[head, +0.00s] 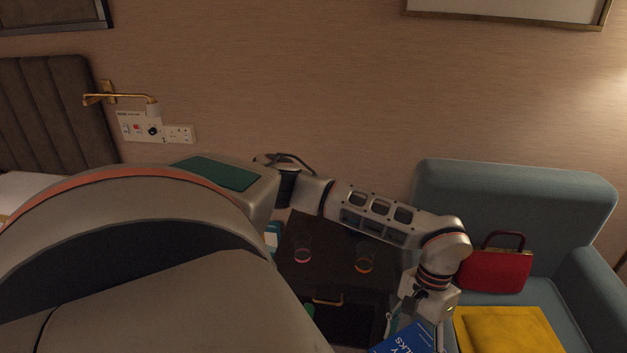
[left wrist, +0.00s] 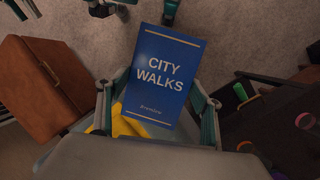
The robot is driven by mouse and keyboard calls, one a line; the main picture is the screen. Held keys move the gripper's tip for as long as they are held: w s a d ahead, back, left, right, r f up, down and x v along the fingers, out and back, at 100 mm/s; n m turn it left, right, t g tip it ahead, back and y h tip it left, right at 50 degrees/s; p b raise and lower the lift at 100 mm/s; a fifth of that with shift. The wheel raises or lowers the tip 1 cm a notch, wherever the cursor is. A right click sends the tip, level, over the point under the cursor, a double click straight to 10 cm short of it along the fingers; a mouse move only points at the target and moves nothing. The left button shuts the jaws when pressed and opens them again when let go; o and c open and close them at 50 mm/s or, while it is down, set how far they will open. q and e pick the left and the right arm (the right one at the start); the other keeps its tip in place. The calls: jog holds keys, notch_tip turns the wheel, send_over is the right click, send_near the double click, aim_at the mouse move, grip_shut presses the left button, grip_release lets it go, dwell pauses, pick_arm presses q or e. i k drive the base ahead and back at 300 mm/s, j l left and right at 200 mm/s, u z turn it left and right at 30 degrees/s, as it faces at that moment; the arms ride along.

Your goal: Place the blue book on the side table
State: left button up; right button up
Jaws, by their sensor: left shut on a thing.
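The blue book (left wrist: 165,70), titled City Walks, is held between the fingers of my left gripper (left wrist: 157,112). Its cover faces the left wrist camera. In the head view only part of the blue book (head: 408,340) shows at the bottom edge, by my left gripper (head: 415,322). The dark side table (head: 335,262) stands beside the sofa, to the left of the gripper. My large arm link hides its left part. Teal finger-like parts at the top of the left wrist view may be my right gripper (left wrist: 135,10); its opening is unclear.
Two glasses (head: 303,250) (head: 364,258) stand on the dark top. The blue-grey sofa (head: 520,200) holds a red handbag (head: 495,268) and a yellow cushion (head: 508,330). A brown case (left wrist: 48,82) shows in the left wrist view. Carpet (left wrist: 240,35) lies beyond the book.

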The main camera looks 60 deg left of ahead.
aim_at(333, 260)
jog(key=k+j+u, duration=0.1)
jog(key=j, duration=0.3)
jog(key=k+j+u, duration=0.15)
jog(key=j, duration=0.2)
jog(key=i+j+u, duration=0.1)
jog(key=j, duration=0.25)
jog(key=i+j, duration=0.15)
jog(key=j, duration=0.2)
jog(key=i+j+u, duration=0.15)
jog(key=j, duration=0.2)
